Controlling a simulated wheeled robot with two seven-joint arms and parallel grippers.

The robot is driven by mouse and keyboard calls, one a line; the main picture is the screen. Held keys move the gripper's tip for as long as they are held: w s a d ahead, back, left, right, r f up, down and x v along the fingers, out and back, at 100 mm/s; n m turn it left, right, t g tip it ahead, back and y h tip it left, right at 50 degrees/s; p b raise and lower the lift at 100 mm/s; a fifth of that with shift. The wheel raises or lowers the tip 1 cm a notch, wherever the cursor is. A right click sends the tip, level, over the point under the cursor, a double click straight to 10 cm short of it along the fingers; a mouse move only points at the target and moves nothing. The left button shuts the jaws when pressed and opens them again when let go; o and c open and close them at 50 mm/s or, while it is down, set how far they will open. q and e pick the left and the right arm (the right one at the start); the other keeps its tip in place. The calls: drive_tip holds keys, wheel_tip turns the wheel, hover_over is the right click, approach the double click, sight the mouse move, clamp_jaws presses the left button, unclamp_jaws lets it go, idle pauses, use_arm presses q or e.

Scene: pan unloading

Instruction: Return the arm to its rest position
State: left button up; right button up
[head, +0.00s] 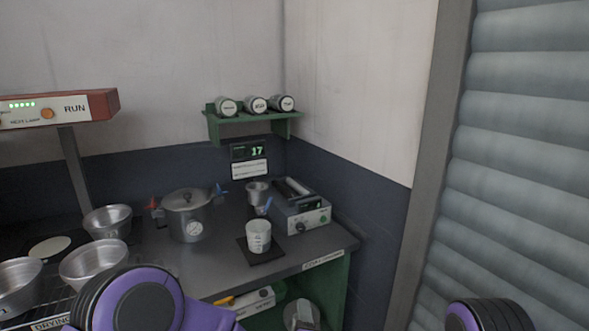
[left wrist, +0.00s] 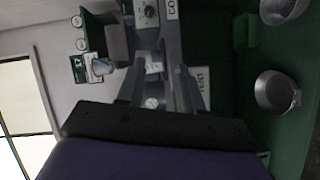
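My left gripper (left wrist: 153,60) shows in the left wrist view, its two dark grey fingers apart with nothing seen held between them. In the head view, my left arm's purple and black links (head: 140,300) fill the bottom left, in front of the bench. Part of my right arm (head: 490,314) shows at the bottom right edge, and its gripper is out of view.
The bench holds a lidded pot (head: 187,217), a white cup (head: 258,236) on a dark pad, a grey device (head: 304,214) and several metal pans (head: 107,222) at left. A green shelf (head: 250,124) hangs above. A ribbed shutter (head: 525,150) stands at right.

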use_arm(q)
drive_tip(key=s+a+f+m+g, duration=0.2)
drive_tip(key=s+a+f+m, duration=0.15)
drive_tip(key=f, duration=0.25)
drive_tip(key=s+a+f+m+g, duration=0.2)
drive_tip(key=a+f, duration=0.2)
drive_tip(key=f, duration=0.2)
drive_tip(key=s+a+f+m+g+y, duration=0.1)
drive_tip(key=s+a+f+g, duration=0.4)
drive_tip(key=s+a, duration=0.7)
drive_tip(key=s+a+f+m+g+y, duration=0.2)
drive_tip(key=s+a+f+g, duration=0.2)
drive_tip(key=s+a+f, duration=0.4)
drive_tip(key=s+a, duration=0.4)
drive_tip(key=s, duration=0.4)
drive_tip(key=shift+s+g, duration=0.35)
drive_tip(key=shift+g, duration=0.05)
drive_tip(key=shift+a+f, duration=0.1)
